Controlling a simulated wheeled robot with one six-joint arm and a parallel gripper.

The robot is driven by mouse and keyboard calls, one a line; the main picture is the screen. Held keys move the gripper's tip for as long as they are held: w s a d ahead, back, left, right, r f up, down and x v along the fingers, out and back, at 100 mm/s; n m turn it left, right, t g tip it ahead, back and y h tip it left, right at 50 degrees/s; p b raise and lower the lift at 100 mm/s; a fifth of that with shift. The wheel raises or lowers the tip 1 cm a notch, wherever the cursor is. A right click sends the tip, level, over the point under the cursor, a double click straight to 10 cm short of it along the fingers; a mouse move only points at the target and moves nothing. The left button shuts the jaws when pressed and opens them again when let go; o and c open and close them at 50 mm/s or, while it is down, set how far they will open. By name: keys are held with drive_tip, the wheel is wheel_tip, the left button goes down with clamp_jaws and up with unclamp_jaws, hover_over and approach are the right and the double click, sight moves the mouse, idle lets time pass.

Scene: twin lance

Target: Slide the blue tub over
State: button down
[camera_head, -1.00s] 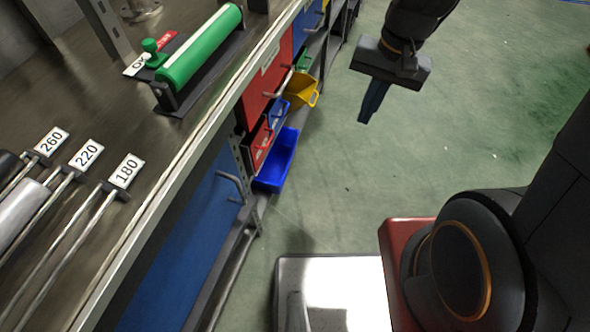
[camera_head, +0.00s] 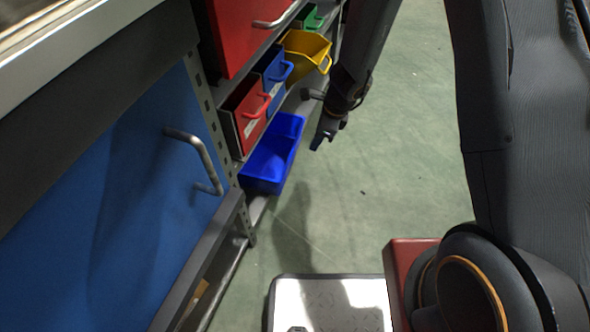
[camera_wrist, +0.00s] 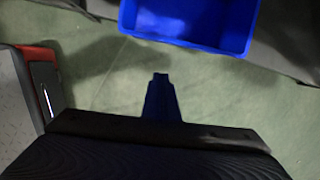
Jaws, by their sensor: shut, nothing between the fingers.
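The blue tub (camera_head: 272,153) is an open bin on the lower shelf at the side of the workbench, below the small red and blue bins. It sticks out past the shelf edge. It also shows at the top of the wrist view (camera_wrist: 190,22), ahead of the fingers. My gripper (camera_head: 322,140) points down beside the tub, on its right in the head view, over the floor. The fingers (camera_wrist: 160,80) are closed together and empty. A gap of floor shows between the fingertips and the tub in the wrist view, so they look apart.
Red (camera_head: 247,113), blue (camera_head: 276,72), yellow (camera_head: 305,52) and green (camera_head: 308,17) bins sit on the shelf above the tub. A blue cabinet front (camera_head: 120,190) with a metal handle (camera_head: 198,158) stands at the left. The green floor (camera_head: 400,150) to the right is clear.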

sight(290, 164)
drive_tip(key=w+a+f+m+b, duration=0.1)
drive_tip(key=w+a+f+b, duration=0.1)
drive_tip(key=f, duration=0.6)
drive_tip(key=w+a+f+m+b, duration=0.1)
drive_tip(key=a+f+b, duration=0.3)
drive_tip(key=f+b, duration=0.2)
drive_tip(key=shift+w+a+f, duration=0.15)
drive_tip(key=shift+w+f, duration=0.25)
drive_tip(key=shift+f, duration=0.5)
drive_tip(key=p, duration=0.1)
drive_tip(key=a+p, duration=0.1)
drive_tip(key=shift+w+a+r+p, duration=0.2)
drive_tip(key=shift+w+a+p, duration=0.05)
drive_tip(key=shift+p, duration=0.05)
drive_tip(key=shift+w+a+f+p, duration=0.15)
drive_tip(key=shift+w+a+p, duration=0.2)
drive_tip(key=shift+a+p, duration=0.4)
drive_tip(key=shift+d, duration=0.1)
drive_tip(key=shift+d, duration=0.1)
